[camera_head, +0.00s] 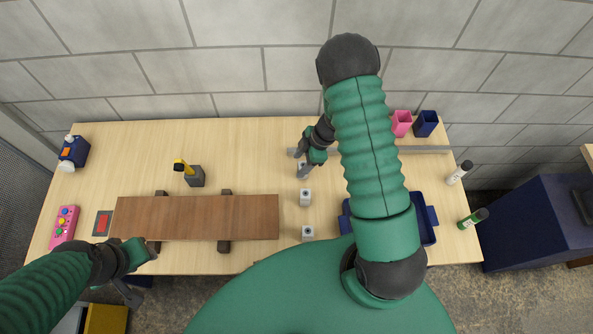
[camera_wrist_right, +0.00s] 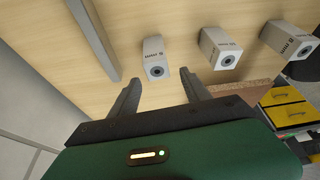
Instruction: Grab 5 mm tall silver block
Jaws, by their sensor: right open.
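Three small silver blocks with dark round holes stand in a row in the right wrist view: a left one (camera_wrist_right: 155,58), a middle one (camera_wrist_right: 219,48) and a right one (camera_wrist_right: 289,38). Their printed labels are too small to read with certainty. My right gripper (camera_wrist_right: 161,92) is open and empty, with the left block just ahead of the gap between its fingers. In the head view my right gripper (camera_head: 298,163) is at the far end of the row, with two blocks (camera_head: 305,197) (camera_head: 307,233) nearer me. My left gripper (camera_head: 151,253) is by the board's front left; its jaws are unclear.
A brown board (camera_head: 200,218) lies on two dark supports, left of the blocks. A yellow-and-grey tool (camera_head: 190,174) stands behind it. A blue tray (camera_head: 429,224) is partly hidden by my right arm. Pink (camera_head: 401,124) and blue (camera_head: 426,124) cups stand at back right.

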